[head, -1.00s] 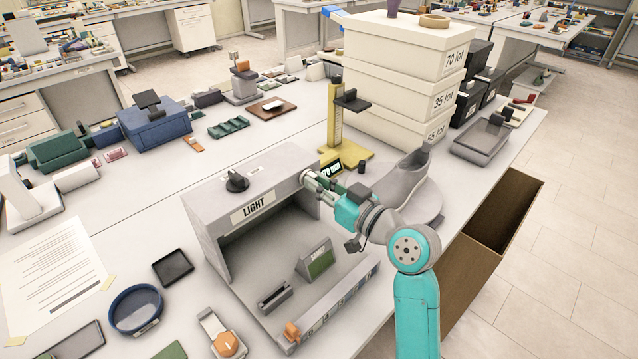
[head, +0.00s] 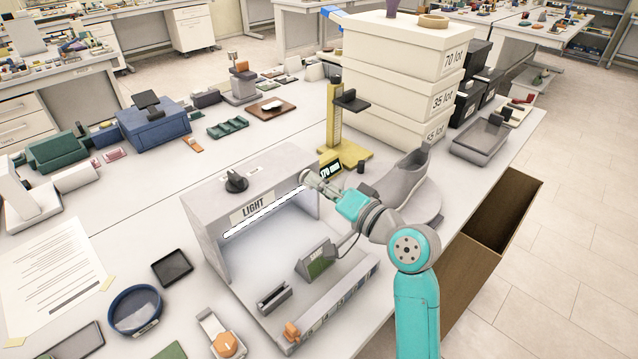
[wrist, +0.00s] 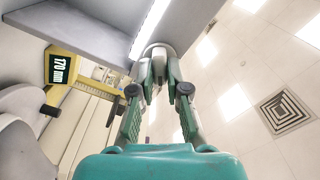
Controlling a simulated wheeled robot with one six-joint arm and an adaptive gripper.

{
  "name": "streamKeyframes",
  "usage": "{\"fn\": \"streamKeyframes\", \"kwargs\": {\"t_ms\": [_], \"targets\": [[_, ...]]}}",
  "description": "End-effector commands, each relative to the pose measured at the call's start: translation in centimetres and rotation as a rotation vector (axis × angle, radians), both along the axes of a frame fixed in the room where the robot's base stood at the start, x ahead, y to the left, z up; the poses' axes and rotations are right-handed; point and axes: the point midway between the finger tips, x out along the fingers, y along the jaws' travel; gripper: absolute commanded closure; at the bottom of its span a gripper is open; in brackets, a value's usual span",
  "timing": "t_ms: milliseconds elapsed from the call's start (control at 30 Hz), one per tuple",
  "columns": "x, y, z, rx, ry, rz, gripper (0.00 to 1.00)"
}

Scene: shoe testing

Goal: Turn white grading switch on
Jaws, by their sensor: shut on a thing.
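The grey light box (head: 207,215) labelled LIGHT stands on the bench, open at the front. A bright white strip (head: 262,210) glows under its top front edge; the strip also shows in the wrist view (wrist: 150,25). A black knob (head: 236,182) sits on the box top. My gripper (head: 308,177) is at the box's upper right front corner. In the wrist view my gripper's fingers (wrist: 155,52) come together, shut, beside the lit strip's end. The white grading switch is not clearly seen; the fingertips cover that spot.
A yellow gauge (head: 336,125) with a 170 mm display and a grey shoe (head: 405,178) stand close behind my arm. White boxes (head: 395,90) are stacked further back. A small green-faced stand (head: 317,262) and a slotted block (head: 274,297) are at the box's front.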

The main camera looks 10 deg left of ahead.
Motion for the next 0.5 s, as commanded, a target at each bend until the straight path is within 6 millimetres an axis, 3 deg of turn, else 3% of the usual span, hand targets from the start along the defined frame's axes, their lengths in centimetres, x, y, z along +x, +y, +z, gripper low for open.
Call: {"fn": "streamKeyframes", "kwargs": {"t_ms": [500], "targets": [[0.10, -0.10, -0.20, 0.263, 0.337, -0.002, 1.00]]}}
